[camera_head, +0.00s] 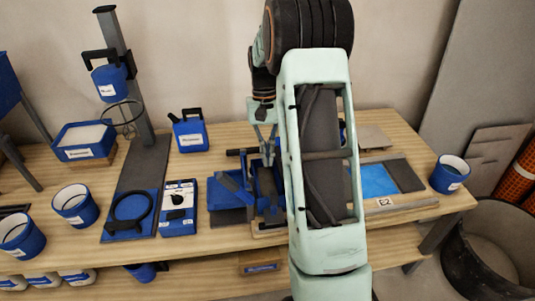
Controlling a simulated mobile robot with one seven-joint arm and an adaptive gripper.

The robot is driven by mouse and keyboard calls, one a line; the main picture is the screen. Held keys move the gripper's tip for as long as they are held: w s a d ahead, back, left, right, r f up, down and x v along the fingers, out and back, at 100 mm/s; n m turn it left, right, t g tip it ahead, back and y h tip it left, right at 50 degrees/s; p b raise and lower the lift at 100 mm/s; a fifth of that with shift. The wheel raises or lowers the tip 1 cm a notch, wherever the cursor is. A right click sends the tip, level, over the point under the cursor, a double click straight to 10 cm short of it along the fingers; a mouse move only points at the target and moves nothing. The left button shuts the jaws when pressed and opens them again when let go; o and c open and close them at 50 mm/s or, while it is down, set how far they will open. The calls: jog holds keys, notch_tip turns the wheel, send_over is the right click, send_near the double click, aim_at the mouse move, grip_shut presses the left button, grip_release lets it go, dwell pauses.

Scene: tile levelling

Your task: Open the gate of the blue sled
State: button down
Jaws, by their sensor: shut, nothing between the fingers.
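My gripper (267,146) points down over the middle of the wooden table, shut and empty. Just below it is a blue and dark grey assembly (232,192) that looks like the blue sled. It has a blue box-like part and a slanted blue plate at the left. My pale green forearm covers its right side. I cannot make out the gate or whether it is open. I also cannot tell whether the fingertips touch the assembly.
Left are a blue jug (189,131), a control box with a dial (179,207), a stand (140,171) and blue buckets (76,206). A dark tub (487,240) stands on the floor right.

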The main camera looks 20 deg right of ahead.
aim_at(274, 203)
jog(key=s+a+f+b, duration=0.1)
jog(key=s+f, duration=0.4)
jog(key=shift+a+f, duration=0.2)
jog(key=shift+a, duration=0.05)
jog(key=shift+s, duration=0.1)
dwell(0.5)
